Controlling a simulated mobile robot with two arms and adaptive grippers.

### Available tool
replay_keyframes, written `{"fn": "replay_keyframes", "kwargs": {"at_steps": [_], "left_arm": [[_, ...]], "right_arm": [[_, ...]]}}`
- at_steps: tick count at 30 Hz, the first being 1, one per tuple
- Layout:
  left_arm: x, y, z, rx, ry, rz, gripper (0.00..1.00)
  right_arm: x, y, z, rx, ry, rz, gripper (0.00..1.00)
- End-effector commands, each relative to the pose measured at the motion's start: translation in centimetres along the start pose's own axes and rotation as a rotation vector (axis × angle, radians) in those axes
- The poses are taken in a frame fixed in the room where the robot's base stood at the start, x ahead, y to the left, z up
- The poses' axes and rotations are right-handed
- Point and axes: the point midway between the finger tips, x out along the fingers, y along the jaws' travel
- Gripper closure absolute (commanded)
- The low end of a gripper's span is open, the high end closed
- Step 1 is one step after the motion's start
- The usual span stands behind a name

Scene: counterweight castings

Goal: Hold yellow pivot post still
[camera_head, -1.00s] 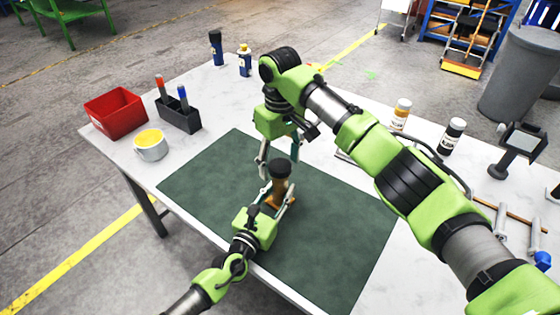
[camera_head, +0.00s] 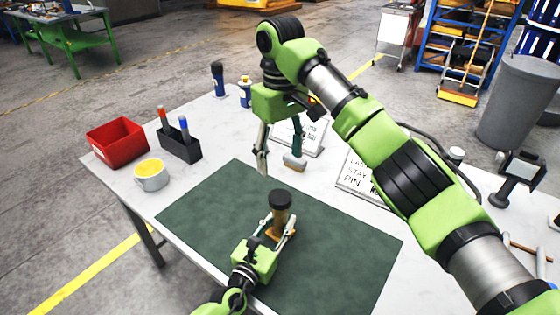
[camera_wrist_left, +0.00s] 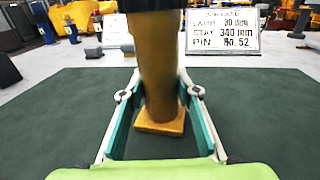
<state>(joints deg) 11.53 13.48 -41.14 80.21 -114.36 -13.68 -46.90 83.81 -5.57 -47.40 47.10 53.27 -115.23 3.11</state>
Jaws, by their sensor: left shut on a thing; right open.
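The yellow pivot post (camera_head: 280,220) stands upright on the dark green mat (camera_head: 215,205). It has a square yellow-brown base and a black top. In the left wrist view the post (camera_wrist_left: 160,75) rises between the two fingers, its base on the mat and its top out of frame. My left gripper (camera_head: 277,238) is shut on the post low down, one finger on each side. My right gripper (camera_head: 279,158) is open and empty, above and behind the post, apart from it.
A red bin (camera_head: 117,143), a black pen holder (camera_head: 181,143) and a cup with yellow contents (camera_head: 151,178) stand at left. A small block (camera_head: 294,163) shows by the right fingertip. A lettered sign (camera_wrist_left: 222,33) stands behind the mat. The mat's right side is clear.

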Motion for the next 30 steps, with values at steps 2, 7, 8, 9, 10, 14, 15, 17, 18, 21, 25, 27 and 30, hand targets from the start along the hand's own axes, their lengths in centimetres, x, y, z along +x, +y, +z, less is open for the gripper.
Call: {"fn": "replay_keyframes", "kwargs": {"at_steps": [2,7,8,9,10,14,15,17,18,21,25,27,30], "left_arm": [[0.0,0.0,-0.1,0.000,0.002,-0.001,1.00],[0.0,0.0,-0.1,0.000,0.002,0.000,0.51],[0.0,0.0,-0.1,0.000,0.002,0.000,0.51],[0.0,0.0,-0.1,0.000,0.001,0.000,0.51],[0.0,0.0,-0.1,0.000,0.001,0.000,0.51],[0.0,0.0,0.0,0.000,0.001,0.000,0.51],[0.0,0.0,0.0,0.000,0.001,0.000,0.51],[-0.1,0.0,0.0,0.000,0.001,0.000,0.51],[-0.3,0.0,-0.1,0.000,0.001,0.000,0.51],[-1.3,0.0,-0.2,-0.001,0.003,0.000,0.51],[-3.7,0.0,-0.2,0.000,0.004,0.000,0.51],[-5.3,0.1,-0.3,-0.001,0.004,0.000,0.51],[-7.5,0.1,-0.2,0.002,0.005,-0.001,0.51]], "right_arm": [[0.0,0.0,0.0,0.000,0.000,0.000,0.40],[0.0,0.0,0.0,0.000,0.000,0.000,0.40],[0.0,0.0,0.0,0.000,0.001,0.000,0.40],[0.0,0.0,0.0,0.000,0.001,0.000,0.40],[0.0,0.0,0.0,0.000,0.001,0.000,0.40],[0.0,0.0,0.0,0.000,0.001,0.000,0.40],[0.0,0.0,0.0,0.000,0.001,0.000,0.40],[0.0,0.0,0.0,0.000,0.001,0.000,0.40],[0.0,0.0,0.0,0.000,0.001,0.000,0.40],[0.0,0.0,0.0,0.000,0.001,0.000,0.40],[0.0,0.0,0.0,0.000,0.001,0.000,0.40],[0.0,0.0,0.0,0.000,0.001,0.000,0.40],[0.0,0.0,0.0,0.000,0.001,0.000,0.40]]}}
